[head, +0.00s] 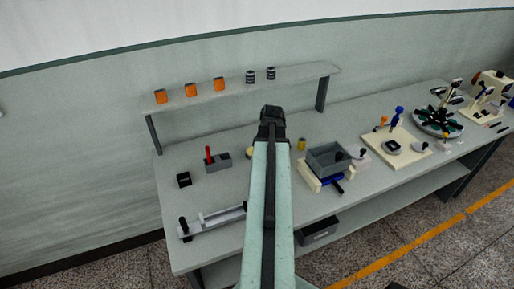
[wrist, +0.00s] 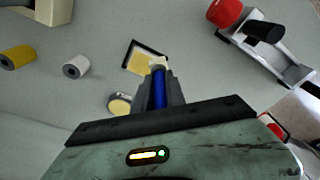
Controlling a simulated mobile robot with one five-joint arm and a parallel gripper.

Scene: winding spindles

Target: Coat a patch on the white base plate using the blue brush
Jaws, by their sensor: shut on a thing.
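My gripper (wrist: 160,100) is shut on the blue brush (wrist: 158,88), whose pale tip points away from the jaws. The tip is at the near edge of a small black-edged square (wrist: 135,45) with a pale yellow area inside. I cannot tell whether the tip touches it. The white base plate is not clearly made out; it may be this square. A round pot (wrist: 120,104) with yellow inside stands just left of the gripper. In the head view my gripper (head: 272,122) is over the middle of the bench, and the arm hides the brush and the square.
A grey rail fixture (head: 212,221) and a red-handled box (head: 217,160) stand left of my arm. A grey bin on a cream base (head: 308,178) and a yellow cylinder (head: 302,144) stand right. A raised shelf (head: 240,90) runs behind. A white cylinder (wrist: 75,67) shows in the wrist view.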

